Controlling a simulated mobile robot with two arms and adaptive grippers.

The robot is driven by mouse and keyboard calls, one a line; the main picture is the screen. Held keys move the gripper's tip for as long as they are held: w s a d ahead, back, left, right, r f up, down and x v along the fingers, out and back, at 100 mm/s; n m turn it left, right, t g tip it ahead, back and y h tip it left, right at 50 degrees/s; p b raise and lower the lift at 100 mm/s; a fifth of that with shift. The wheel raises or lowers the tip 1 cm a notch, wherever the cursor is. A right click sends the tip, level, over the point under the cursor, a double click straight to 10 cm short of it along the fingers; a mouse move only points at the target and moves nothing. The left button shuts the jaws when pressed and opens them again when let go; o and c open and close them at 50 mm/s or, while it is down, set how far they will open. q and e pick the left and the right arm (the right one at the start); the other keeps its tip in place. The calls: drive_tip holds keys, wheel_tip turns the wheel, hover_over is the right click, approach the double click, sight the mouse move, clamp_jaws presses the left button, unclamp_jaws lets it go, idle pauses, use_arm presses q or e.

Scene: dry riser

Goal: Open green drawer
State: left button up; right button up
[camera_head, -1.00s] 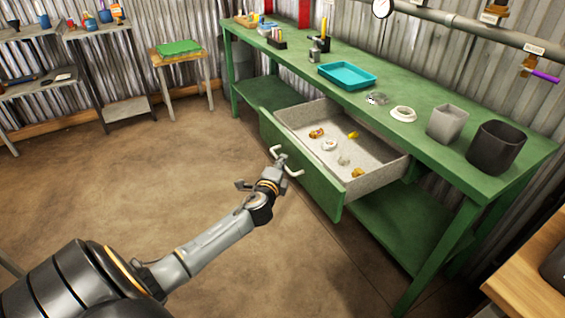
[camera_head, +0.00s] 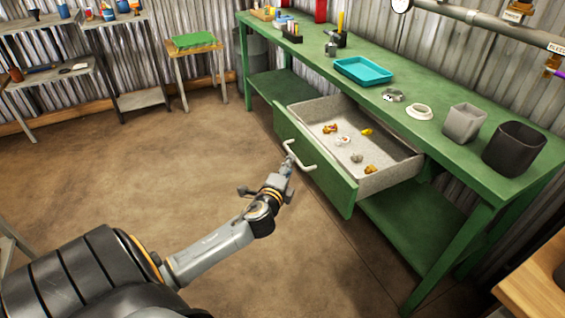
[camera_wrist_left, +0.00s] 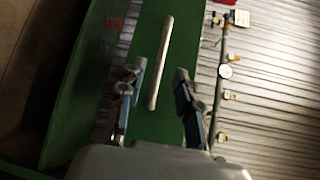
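The green drawer (camera_head: 316,168) stands pulled out from the green workbench, with its grey inside showing. Several small yellow, orange and pale items lie in it. A pale bar handle (camera_head: 302,160) is on its front and also shows in the left wrist view (camera_wrist_left: 162,62). My left gripper (camera_head: 287,168) is at the handle's near-left end in the head view. In the left wrist view its two fingers (camera_wrist_left: 158,100) are spread apart, with the handle between them in the picture. I cannot tell whether they touch it. My right gripper is not in view.
The workbench (camera_head: 425,135) carries a teal tray (camera_head: 363,71), a white ring (camera_head: 419,111), a grey bin (camera_head: 463,123) and a black bin (camera_head: 514,150). A small table with a green top (camera_head: 194,41) stands at the back. The floor left of the drawer is clear.

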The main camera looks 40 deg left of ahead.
use_arm(q)
drive_tip(key=v, duration=0.6)
drive_tip(key=shift+f, duration=0.1)
idle(0.3)
